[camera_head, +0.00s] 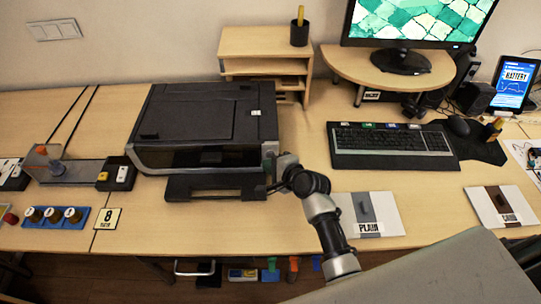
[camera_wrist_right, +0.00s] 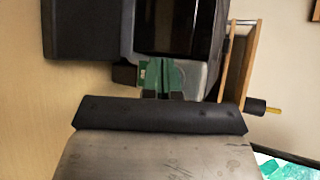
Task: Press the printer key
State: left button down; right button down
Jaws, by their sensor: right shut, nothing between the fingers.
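The black printer (camera_head: 200,110) stands on the desk at the left of centre, with its paper tray (camera_head: 215,187) out in front. A small white mark (camera_head: 255,113) is on its top at the right. My right gripper (camera_head: 269,166) is at the printer's front right corner. In the right wrist view, my gripper's green fingertips (camera_wrist_right: 161,75) are shut and empty, up against or very close to the printer's front (camera_wrist_right: 180,28). I cannot tell whether they touch it. I cannot make out the key; the gripper may hide it. My left gripper is not in view.
A wooden shelf (camera_head: 265,42) stands behind the printer. A keyboard (camera_head: 392,139) and the PLAIN pad (camera_head: 368,214) lie to the right. A switch box (camera_head: 118,174) and a blue knob panel (camera_head: 55,217) are at the left. The desk between the tray and front edge is clear.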

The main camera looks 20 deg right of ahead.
jog(key=shift+w, duration=0.15)
dwell(0.5)
jog(key=shift+w+d, duration=0.15)
jog(key=shift+w, duration=0.15)
dwell(0.4)
jog(key=shift+s+p, duration=0.45)
jog(key=shift+p, duration=0.1)
jog(key=shift+s+a, duration=0.1)
jog(key=shift+a, duration=0.1)
jog(key=shift+s+a+p, duration=0.25)
jog(key=shift+s+p, duration=0.2)
jog(key=shift+s, duration=0.5)
jog(key=shift+s+a+p, duration=0.3)
jog(key=shift+s+p, duration=0.15)
jog(key=shift+s, duration=0.45)
jog(key=shift+s+a+p, duration=0.25)
jog(key=shift+s+p, duration=0.2)
jog(key=shift+s, duration=0.5)
